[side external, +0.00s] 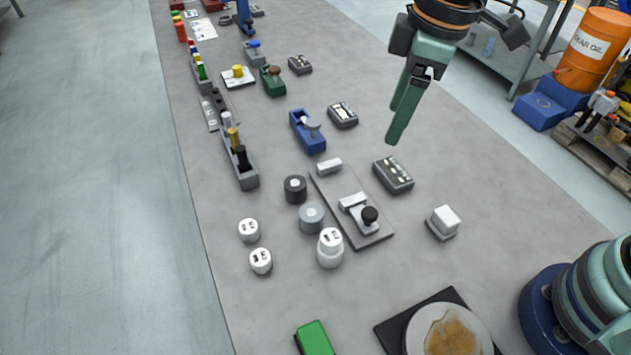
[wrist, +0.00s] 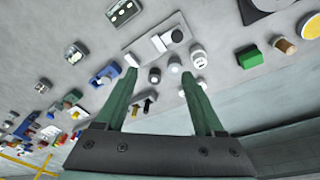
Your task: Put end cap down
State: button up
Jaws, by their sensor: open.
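Several white round caps with dark marks stand on the grey table. One cap (side external: 249,230) and another cap (side external: 261,261) stand apart at the left; a third cap (side external: 331,238) sits on top of a white round piece (side external: 329,258). That stack also shows in the wrist view (wrist: 198,57). I cannot tell which piece is the end cap. A grey cylinder (side external: 312,218) and a dark ring-topped cylinder (side external: 295,189) stand beside the stack. My gripper (side external: 398,118) is open and empty, raised above the table; both fingers show in the wrist view (wrist: 160,76).
A grey fixture plate (side external: 374,238) with a black-knobbed clamp lies right of the stack. A white block (side external: 444,218), a dark button box (side external: 393,175) and a blue fixture (side external: 307,132) stand nearby. A green block (side external: 314,338) and a round disc (side external: 446,332) are at the front.

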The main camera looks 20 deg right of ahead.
jog(key=s+d+r+m+t, duration=0.1)
jog(key=d+m+t, duration=0.1)
jog(key=d+m, duration=0.3)
jog(key=s+d+r+m+t+h, duration=0.1)
jog(key=d+m, duration=0.4)
jog(key=d, duration=0.8)
jog(key=shift+s+d+r+t, duration=0.3)
jog(key=shift+s+r+t, duration=0.1)
jog(key=shift+s, duration=0.15)
